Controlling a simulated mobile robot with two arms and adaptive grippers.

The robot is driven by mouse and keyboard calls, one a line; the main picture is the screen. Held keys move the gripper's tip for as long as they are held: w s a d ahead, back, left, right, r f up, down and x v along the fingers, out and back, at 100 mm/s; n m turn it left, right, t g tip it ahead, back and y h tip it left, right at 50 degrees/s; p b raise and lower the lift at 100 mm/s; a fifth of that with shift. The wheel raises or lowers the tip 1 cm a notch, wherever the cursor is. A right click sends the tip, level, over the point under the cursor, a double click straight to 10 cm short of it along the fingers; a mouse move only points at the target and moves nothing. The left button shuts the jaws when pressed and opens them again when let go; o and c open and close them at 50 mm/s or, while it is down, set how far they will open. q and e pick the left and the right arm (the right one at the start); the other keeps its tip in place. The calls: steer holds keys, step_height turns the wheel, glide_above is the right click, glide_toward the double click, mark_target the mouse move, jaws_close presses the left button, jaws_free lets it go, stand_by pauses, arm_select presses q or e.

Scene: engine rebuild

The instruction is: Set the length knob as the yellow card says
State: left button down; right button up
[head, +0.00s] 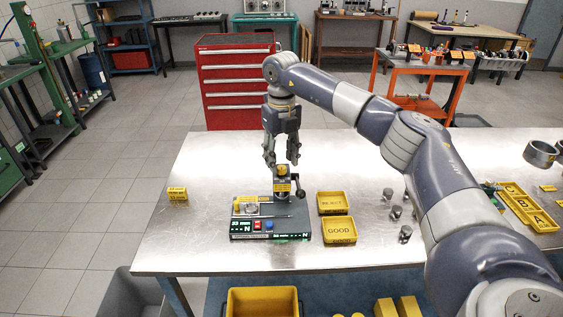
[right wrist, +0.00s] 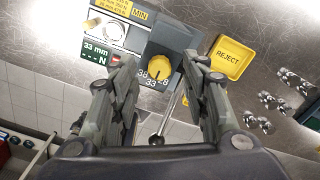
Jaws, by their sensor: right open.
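The yellow length knob (right wrist: 160,66) sits on the dark block of the tester (head: 270,237). Its scale shows 38, 33 and 28, and the tester's display (right wrist: 96,51) reads 33 mm. My right gripper (head: 281,161) is open and points down above the knob, its fingers on either side of it in the right wrist view. I cannot tell if they touch it. A small yellow card (head: 177,193) stands on the table left of the tester; its print is too small to read. Another printed yellow plate (right wrist: 113,5) is on the tester, partly cut off. My left gripper is out of view.
A yellow REJECT tray (head: 332,202) and a GOOD tray (head: 339,230) lie right of the tester. Several small metal parts (head: 396,212) stand farther right. A black-knobbed lever (right wrist: 156,140) sticks out beside the knob. The table (head: 215,160) is bare behind the tester.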

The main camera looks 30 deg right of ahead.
mark_target(281, 167)
step_height(281, 167, up, 10)
stand_by(0.3)
stand_by(0.4)
